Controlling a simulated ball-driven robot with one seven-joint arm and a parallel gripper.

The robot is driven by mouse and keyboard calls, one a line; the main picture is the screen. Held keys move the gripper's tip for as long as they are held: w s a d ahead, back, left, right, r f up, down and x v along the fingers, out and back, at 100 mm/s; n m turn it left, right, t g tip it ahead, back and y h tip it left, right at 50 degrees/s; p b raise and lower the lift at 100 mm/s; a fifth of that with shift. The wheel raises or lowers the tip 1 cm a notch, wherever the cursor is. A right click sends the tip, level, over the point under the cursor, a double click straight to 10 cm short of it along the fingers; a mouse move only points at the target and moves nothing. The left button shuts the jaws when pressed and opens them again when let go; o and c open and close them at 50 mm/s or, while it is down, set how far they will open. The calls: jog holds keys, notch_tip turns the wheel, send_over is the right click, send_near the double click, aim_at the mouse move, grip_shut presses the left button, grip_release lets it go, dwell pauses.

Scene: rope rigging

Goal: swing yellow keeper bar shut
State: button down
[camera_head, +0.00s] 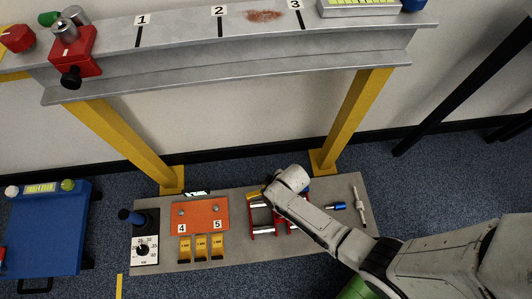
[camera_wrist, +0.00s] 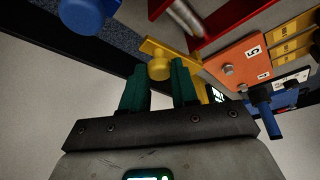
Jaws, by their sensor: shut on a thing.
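The yellow keeper bar (camera_wrist: 150,46) shows in the wrist view beside a red frame, with a round yellow knob (camera_wrist: 160,69) on it. My gripper (camera_wrist: 160,76) has its green fingers on either side of the knob, shut on it. In the head view a short piece of the yellow bar (camera_head: 253,195) shows at the top left of the red frame (camera_head: 252,220) on the grey board. My gripper's fingertips are hidden there behind my wrist. My arm also covers part of the red frame, so I cannot tell how far across it the bar lies.
The orange plate (camera_head: 200,216) marked 4 and 5, with yellow tags (camera_head: 201,247) below, is left of the red frame. A black post with a blue top (camera_head: 130,217) stands further left. A grey beam (camera_head: 230,60) on yellow legs (camera_head: 348,120) spans behind the board (camera_head: 165,262).

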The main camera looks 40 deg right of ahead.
jog(key=shift+s+a+r+m+h+p, duration=0.1)
jog(key=shift+s+a+m+h+p, duration=0.3)
jog(key=shift+m, duration=0.6)
jog(key=shift+s, duration=0.15)
jog(key=c, duration=0.9)
grip_release()
jog(key=shift+o, duration=0.2)
jog(key=p+v, duration=0.4)
jog(key=v, duration=0.6)
jog(key=shift+s+r+p, duration=0.2)
jog(key=shift+r+p, duration=0.05)
jog(key=shift+p, duration=0.1)
